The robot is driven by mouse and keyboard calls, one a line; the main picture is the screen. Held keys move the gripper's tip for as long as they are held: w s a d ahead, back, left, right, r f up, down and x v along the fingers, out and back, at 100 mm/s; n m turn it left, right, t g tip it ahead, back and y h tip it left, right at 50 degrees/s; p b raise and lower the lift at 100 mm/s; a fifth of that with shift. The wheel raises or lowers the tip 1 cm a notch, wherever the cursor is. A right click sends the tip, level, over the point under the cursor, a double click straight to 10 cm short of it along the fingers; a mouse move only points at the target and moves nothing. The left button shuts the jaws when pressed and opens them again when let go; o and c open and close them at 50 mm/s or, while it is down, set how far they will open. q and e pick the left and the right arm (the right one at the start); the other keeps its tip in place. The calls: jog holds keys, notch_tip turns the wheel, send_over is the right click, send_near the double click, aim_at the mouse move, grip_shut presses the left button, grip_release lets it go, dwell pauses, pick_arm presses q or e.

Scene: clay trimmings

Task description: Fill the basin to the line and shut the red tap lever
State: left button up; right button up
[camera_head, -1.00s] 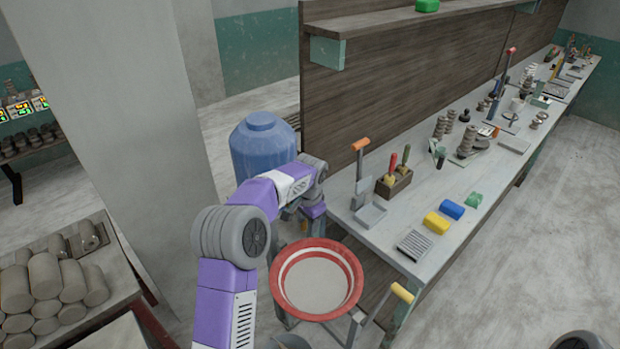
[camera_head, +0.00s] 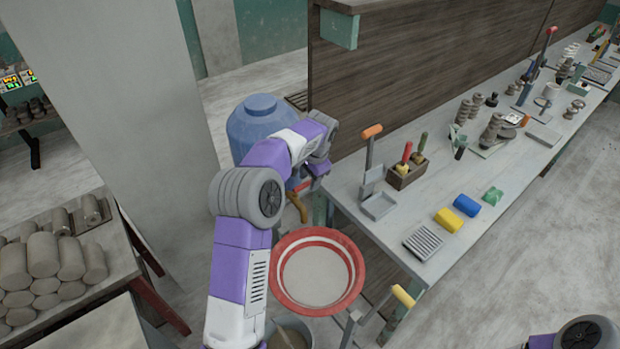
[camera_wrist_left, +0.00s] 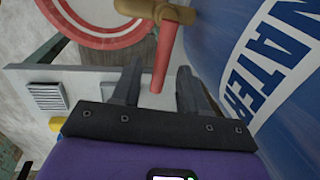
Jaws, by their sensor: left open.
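The basin (camera_head: 279,283) is round with a red rim and a pale inside with a red ring; it stands on a frame beside the bench. Its rim also shows at the top of the left wrist view (camera_wrist_left: 120,40). I cannot tell the water level. The blue water barrel (camera_head: 256,115) stands behind it, and its lettered side fills the right of the wrist view (camera_wrist_left: 285,60). A brass tap (camera_head: 298,208) with a red lever (camera_wrist_left: 164,58) comes from the barrel. My left gripper (camera_wrist_left: 160,88) is open, with the lever's end between its fingers. My right gripper is out of view.
A bucket (camera_head: 290,334) stands below the basin. Clay rolls (camera_head: 43,258) lie on a table at left.

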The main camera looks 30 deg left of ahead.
pick_arm(q)
jog(key=shift+f, duration=0.15)
grip_shut()
dwell(0.4)
